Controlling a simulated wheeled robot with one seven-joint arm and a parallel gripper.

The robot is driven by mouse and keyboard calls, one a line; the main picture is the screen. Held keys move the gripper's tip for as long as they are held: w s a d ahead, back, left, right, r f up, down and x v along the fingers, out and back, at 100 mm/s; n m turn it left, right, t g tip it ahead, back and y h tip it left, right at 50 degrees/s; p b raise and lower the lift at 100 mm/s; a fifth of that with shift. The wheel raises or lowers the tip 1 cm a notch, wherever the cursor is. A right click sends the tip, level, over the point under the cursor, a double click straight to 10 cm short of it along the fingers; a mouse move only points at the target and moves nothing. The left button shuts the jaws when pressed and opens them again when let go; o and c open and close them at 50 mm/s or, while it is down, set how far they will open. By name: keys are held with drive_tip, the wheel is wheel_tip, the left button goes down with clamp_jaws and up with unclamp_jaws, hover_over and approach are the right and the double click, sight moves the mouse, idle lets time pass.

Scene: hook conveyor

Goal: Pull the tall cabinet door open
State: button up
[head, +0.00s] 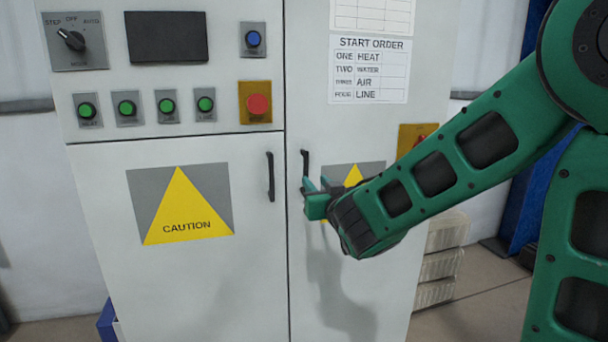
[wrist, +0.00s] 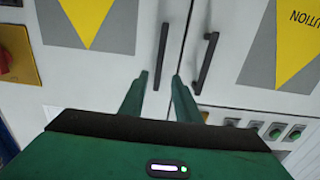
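The tall cabinet door (head: 310,260) is the full-height white right-hand door, bearing a sheet of start steps and a yellow caution sign (wrist: 92,18). It looks closed, flush along the seam. Its black vertical bar handle (head: 305,164) is near its left edge; it also shows in the wrist view (wrist: 162,50), which is turned over. My gripper (head: 316,184) is open at the handle's lower end. In the wrist view the handle lies between my two fingertips (wrist: 160,76), with a gap on both sides. I cannot tell how deep the fingers reach around it.
A shorter left door (head: 100,220) has its own black handle (head: 270,177) close beside the seam. Above it is a control panel with green buttons (head: 126,107) and a red button (head: 258,105). Pale stacked crates (head: 440,265) stand right of the cabinet.

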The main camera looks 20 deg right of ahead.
sight(307, 172)
drive_tip(key=w, duration=1)
drive_tip(key=shift+w, duration=0.2)
drive_tip(key=shift+c, duration=0.3)
